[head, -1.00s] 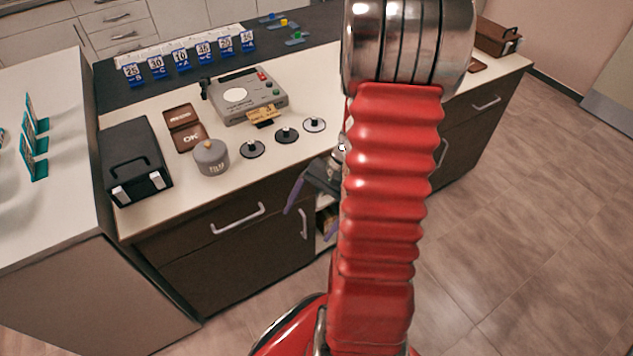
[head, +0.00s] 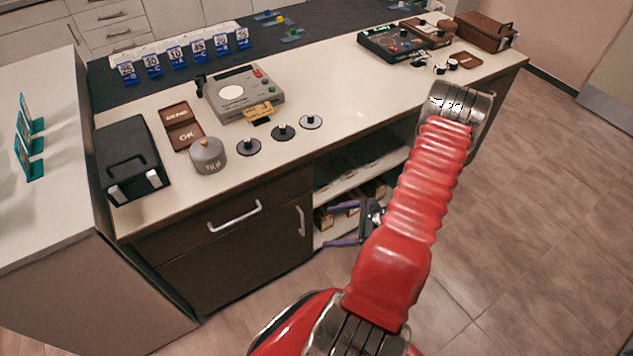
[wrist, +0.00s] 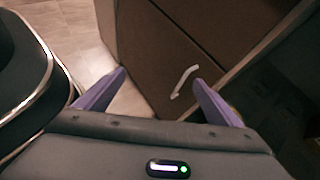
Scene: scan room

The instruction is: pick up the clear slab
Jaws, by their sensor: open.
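I cannot make out a clear slab for certain in either view. Faint flat shapes lie on the upper shelf (head: 345,180) of the open cabinet bay, too dim to identify. My gripper (head: 336,226) is open, its purple fingers pointing left in front of the lower part of that bay. In the wrist view the fingers (wrist: 160,77) are spread wide with nothing between them. A brown cabinet front with a pale handle (wrist: 184,82) shows beyond them.
Brown boxes (head: 324,218) sit on the lower shelf. The counter above holds a grey device (head: 240,92), a grey pot (head: 208,155), several black discs and a black case (head: 133,158). The floor (head: 530,220) to the right is clear.

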